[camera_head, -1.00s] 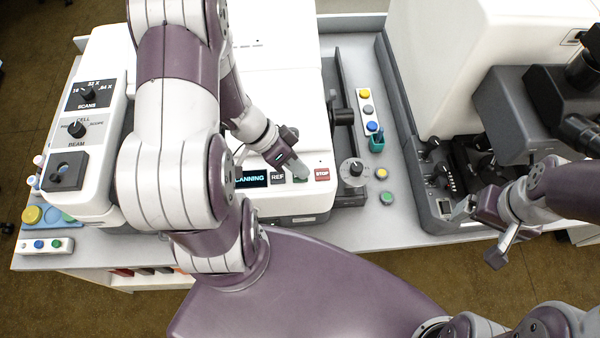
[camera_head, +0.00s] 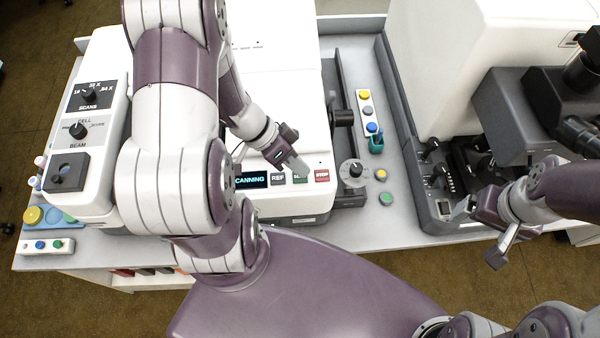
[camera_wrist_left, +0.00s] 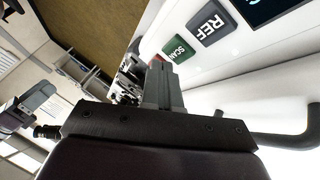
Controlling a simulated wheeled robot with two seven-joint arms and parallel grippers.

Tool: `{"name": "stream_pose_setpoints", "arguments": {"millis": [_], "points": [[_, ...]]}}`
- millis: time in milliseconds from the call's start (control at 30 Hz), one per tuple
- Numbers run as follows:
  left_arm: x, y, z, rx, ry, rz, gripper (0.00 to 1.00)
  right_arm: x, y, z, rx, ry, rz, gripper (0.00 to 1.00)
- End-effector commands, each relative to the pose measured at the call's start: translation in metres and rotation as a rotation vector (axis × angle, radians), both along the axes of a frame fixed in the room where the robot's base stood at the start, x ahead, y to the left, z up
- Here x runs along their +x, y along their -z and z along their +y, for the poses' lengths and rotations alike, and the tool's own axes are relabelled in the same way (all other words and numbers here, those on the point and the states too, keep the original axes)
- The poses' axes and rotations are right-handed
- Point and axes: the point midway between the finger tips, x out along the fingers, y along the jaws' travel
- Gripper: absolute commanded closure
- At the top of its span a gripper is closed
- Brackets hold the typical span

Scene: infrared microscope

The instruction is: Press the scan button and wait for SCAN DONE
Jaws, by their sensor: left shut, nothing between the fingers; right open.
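The white spectrometer (camera_head: 297,208) has a front panel with a dark display (camera_head: 252,180) that reads "...CANNING", its left end hidden by my arm. Right of it are the dark REF button (camera_head: 278,178), the green SCAN button (camera_head: 297,180), partly covered by my fingers, and the red STOP button (camera_head: 321,175). My left gripper (camera_head: 301,170) is shut and empty, its tips just above the SCAN button. My right gripper (camera_head: 484,232) is open and empty at the right, before the microscope.
A microscope (camera_head: 520,110) with dark eyepieces stands at the right. Between the instruments lie a tray of coloured caps (camera_head: 368,112), a small dial (camera_head: 354,172) and loose yellow and green caps. The SCANS and BEAM knobs (camera_head: 77,131) are on the spectrometer's left side.

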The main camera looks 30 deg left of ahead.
Motion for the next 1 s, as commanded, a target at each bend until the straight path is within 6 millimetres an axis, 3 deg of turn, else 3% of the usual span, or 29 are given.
{"name": "stream_pose_setpoints", "arguments": {"millis": [167,600,1000], "points": [[0.0,-0.005,0.0,0.001,0.0,0.0,1.0,0.0,-0.004,0.0,0.0,0.0,0.0,0.09],[0.0,-0.049,0.0,0.0,0.001,-0.001,1.0,0.0,-0.032,0.0,0.0,0.0,0.0,0.09],[0.0,-0.05,0.0,0.0,0.0,0.0,1.0,0.0,-0.032,0.0,0.0,0.0,0.0,0.09]]}}
